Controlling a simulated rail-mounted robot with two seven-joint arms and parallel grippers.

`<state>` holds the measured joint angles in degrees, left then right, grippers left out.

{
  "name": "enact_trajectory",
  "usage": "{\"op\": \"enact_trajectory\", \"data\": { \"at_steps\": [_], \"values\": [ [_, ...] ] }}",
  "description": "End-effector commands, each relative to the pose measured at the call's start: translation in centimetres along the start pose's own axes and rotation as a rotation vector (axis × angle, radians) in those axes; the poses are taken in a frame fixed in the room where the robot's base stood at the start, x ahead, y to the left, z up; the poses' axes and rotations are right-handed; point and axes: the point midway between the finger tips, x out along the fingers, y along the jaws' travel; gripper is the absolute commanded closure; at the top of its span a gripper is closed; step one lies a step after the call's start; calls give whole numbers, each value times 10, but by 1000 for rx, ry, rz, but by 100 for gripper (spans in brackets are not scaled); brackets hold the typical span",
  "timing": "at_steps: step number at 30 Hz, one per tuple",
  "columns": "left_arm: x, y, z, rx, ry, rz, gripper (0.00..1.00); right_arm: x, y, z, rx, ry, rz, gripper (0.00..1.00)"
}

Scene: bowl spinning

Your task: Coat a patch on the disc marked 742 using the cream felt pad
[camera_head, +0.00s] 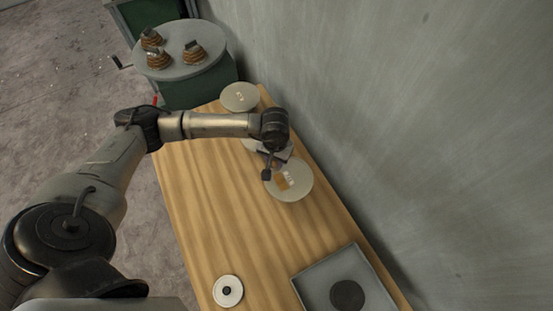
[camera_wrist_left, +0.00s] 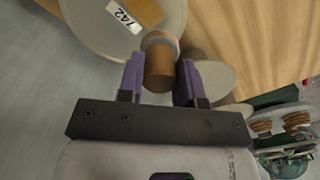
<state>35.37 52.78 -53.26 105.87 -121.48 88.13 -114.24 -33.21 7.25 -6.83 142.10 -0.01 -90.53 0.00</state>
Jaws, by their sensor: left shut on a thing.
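The disc marked 742 (camera_wrist_left: 90,22) fills the upper left of the left wrist view, with its label and a brown patch (camera_wrist_left: 143,10) showing. In the head view it is the pale disc (camera_head: 300,188) nearest my left gripper (camera_head: 268,172). My left gripper (camera_wrist_left: 160,80) is shut on a brown cylinder with a pale band at its far end (camera_wrist_left: 160,62), which looks like the felt pad. The pad is at the disc's edge in the wrist view; I cannot tell whether it touches. My right gripper is not in view.
Two more pale discs (camera_head: 240,97) lie farther along the wooden table (camera_head: 205,205), one partly hidden by my arm. A grey tray (camera_head: 310,285) holds a dark round thing, beside a white disc with a black centre (camera_head: 228,291). The wall (camera_head: 400,120) borders the right; a round stand (camera_head: 180,68) bears brown bowls.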

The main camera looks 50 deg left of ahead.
Motion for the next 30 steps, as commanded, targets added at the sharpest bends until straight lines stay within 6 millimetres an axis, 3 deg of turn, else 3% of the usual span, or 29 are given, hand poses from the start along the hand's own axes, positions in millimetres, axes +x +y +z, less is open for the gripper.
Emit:
{"op": "enact_trajectory", "data": {
  "at_steps": [9, 30],
  "values": [
    [-27, -3, 0, -6, 1, -1, 86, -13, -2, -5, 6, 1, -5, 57],
    [-27, -3, 1, -6, 0, 0, 86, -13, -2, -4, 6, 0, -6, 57]
  ]
}}
